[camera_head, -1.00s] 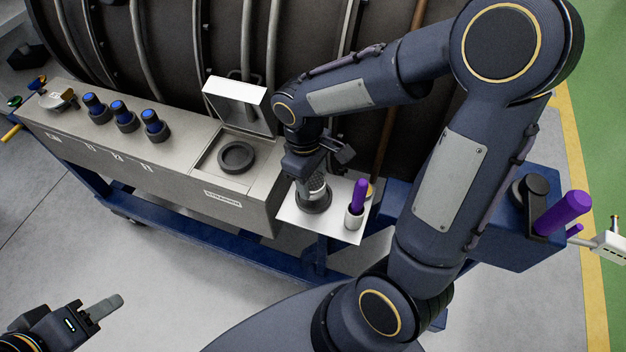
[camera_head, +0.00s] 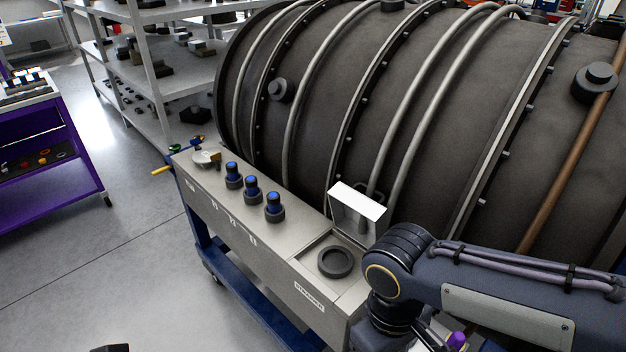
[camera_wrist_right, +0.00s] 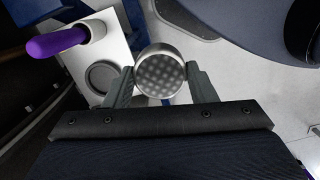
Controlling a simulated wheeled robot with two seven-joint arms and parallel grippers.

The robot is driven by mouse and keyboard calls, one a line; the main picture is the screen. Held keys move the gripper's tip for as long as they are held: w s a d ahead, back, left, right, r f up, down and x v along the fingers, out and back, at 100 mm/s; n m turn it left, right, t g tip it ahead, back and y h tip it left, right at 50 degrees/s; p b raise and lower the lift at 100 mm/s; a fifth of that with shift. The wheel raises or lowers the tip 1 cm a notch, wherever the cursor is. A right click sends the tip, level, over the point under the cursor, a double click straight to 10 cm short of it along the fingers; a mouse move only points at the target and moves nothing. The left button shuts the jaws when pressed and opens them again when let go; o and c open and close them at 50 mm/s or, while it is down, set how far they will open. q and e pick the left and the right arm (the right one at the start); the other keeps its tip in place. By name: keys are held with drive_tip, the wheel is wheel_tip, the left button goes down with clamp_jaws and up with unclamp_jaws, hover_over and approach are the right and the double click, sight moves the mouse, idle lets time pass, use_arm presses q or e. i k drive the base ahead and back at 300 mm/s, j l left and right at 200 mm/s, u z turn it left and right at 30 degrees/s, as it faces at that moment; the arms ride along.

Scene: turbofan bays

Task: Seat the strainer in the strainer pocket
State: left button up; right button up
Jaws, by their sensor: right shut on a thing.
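The strainer (camera_wrist_right: 160,70), a round metal cylinder with a perforated dark end, is between the fingers of my right gripper (camera_wrist_right: 161,82), which is shut on it. In the right wrist view it appears above and beside the white shelf, clear of the dark round holder (camera_wrist_right: 102,76). The strainer pocket (camera_head: 336,262) is a dark ring in a square recess at the right end of the grey bench, its lid (camera_head: 357,205) standing open behind it. In the head view my right arm hides the strainer. Only a dark sliver, possibly my left gripper, shows at the bottom edge.
A purple-handled tool (camera_wrist_right: 58,42) stands in a white cup on the white shelf (camera_wrist_right: 112,35). Several blue-capped fittings (camera_head: 252,188) line the bench (camera_head: 245,225) left of the pocket. The large ribbed engine casing (camera_head: 400,110) rises directly behind. Open floor lies at left.

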sight(299, 252)
drive_tip(key=k, duration=0.9)
